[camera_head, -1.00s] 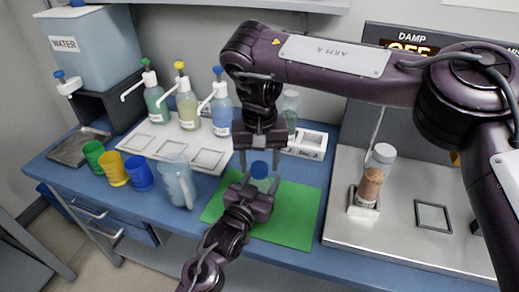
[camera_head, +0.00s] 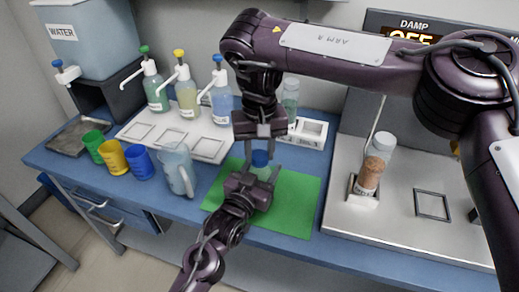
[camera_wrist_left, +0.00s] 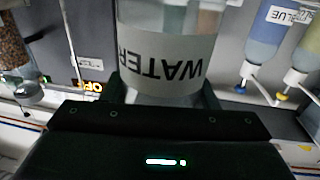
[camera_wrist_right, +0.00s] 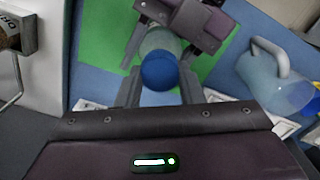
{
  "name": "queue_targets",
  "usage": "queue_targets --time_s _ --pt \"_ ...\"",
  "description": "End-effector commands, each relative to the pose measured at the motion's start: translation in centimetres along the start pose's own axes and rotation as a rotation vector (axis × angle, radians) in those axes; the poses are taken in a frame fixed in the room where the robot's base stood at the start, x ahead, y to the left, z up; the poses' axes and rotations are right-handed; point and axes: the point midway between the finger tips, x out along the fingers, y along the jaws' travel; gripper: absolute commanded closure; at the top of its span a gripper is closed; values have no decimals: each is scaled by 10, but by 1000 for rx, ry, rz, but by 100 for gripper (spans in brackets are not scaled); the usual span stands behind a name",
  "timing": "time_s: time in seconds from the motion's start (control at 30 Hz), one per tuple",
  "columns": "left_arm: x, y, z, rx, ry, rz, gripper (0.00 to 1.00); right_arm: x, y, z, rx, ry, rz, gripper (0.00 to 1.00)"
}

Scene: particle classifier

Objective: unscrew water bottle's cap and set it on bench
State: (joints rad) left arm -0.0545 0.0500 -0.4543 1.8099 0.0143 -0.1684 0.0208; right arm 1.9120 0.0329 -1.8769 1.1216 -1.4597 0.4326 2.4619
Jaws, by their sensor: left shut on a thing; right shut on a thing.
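The water bottle (camera_head: 262,173) is clear with a blue cap (camera_head: 260,158) and stands upright over the green mat (camera_head: 298,205). Its WATER label (camera_wrist_left: 165,58) shows upside down in the left wrist view. My left gripper (camera_head: 254,186) is shut around the bottle's body from the front. My right gripper (camera_head: 261,160) points down from above, its fingers shut on the sides of the cap. In the right wrist view the cap (camera_wrist_right: 160,71) sits on top of the bottle between the fingers. I cannot tell how far it is turned.
A pitcher (camera_head: 178,170) and blue, yellow and green cups stand left of the mat. Pump bottles (camera_head: 187,92) stand on a white tray behind them. The mat's right part is clear.

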Motion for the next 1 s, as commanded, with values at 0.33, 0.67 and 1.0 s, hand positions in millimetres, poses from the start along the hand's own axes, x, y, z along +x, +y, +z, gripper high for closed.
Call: queue_targets --time_s 0.33,0.67,1.0 --pt "0 -1 0 0 0 -1 100 -1 0 0 -727 0 1 93" --pt "0 -1 0 0 0 -1 100 -1 1 0 -1467 0 1 93" --pt "0 -1 0 0 0 -1 100 -2 1 0 -2229 0 1 93"
